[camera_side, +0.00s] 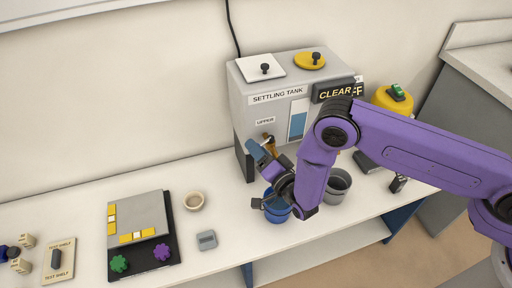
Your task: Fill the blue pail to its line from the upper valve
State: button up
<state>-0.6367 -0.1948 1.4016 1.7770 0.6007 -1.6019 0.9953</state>
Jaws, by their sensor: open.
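The grey settling tank (268,108) stands at the back of the bench, with a label reading UPPER on its front. Below that label is the brass upper valve (268,140); a blue-grey piece beside it may be its lever. The blue pail (277,214) stands on the bench below, partly hidden by my gripper. My gripper (259,184) is open in front of the tank, over the pail's left side in the picture. I cannot tell whether it touches the pail or valve. The pail's line and its contents are hidden.
A grey pail (338,187) stands right of the blue one, partly behind my arm. A control panel (139,222), small bowl (194,201) and grey gadget (207,240) lie left.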

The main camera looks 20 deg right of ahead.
jog(key=shift+x, duration=0.8)
grip_shut()
jog(key=shift+w+a+r+m+h, duration=0.1)
jog(key=shift+w+m+h, duration=0.1)
jog(key=shift+m+h, duration=0.25)
jog(key=shift+w+a+m+h, duration=0.15)
jog(key=shift+m+h, duration=0.1)
jog(key=shift+h, duration=0.4)
jog(key=shift+w+m+h, duration=0.3)
jog(key=shift+m+h, duration=0.3)
jog(key=shift+h, duration=0.35)
jog(key=shift+w+m+h, duration=0.3)
jog(key=shift+m+h, duration=0.3)
jog(key=shift+h, duration=0.3)
jog(key=shift+w+m+h, duration=0.25)
jog(key=shift+m+h, duration=0.35)
jog(key=shift+h, duration=0.35)
grip_release()
jog(key=v, duration=1.7)
jog(key=shift+s, duration=0.2)
